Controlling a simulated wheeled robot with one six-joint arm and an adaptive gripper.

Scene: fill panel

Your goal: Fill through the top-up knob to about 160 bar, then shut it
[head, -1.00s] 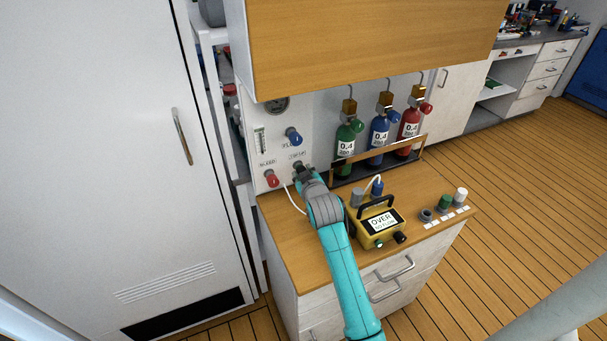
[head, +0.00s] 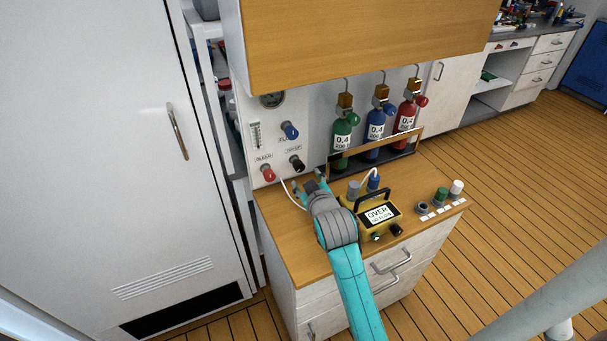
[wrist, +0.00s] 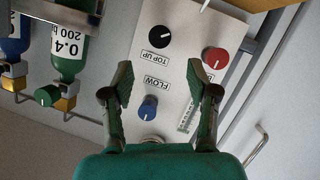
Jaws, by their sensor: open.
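The black top-up knob (head: 297,163) is on the white panel (head: 275,145), below the blue flow knob (head: 290,130) and right of the red knob (head: 268,173). The top-up knob (wrist: 160,37) also shows in the wrist view with a white pointer mark. The round gauge (head: 272,98) is partly cut off by the overhead cabinet, and its reading is too small to tell. My gripper (head: 309,181) is open and empty in front of the panel, apart from the knobs. In the wrist view, its fingers (wrist: 163,85) are spread with no knob between them.
Green, blue and red bottles (head: 342,146) stand in a rack (head: 415,139) right of the panel. A yellow device (head: 392,231) reading "OVER" sits on the counter (head: 285,240) close to my arm. Small caps (head: 441,193) stand at the counter's right. The overhead cabinet (head: 370,40) juts out above.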

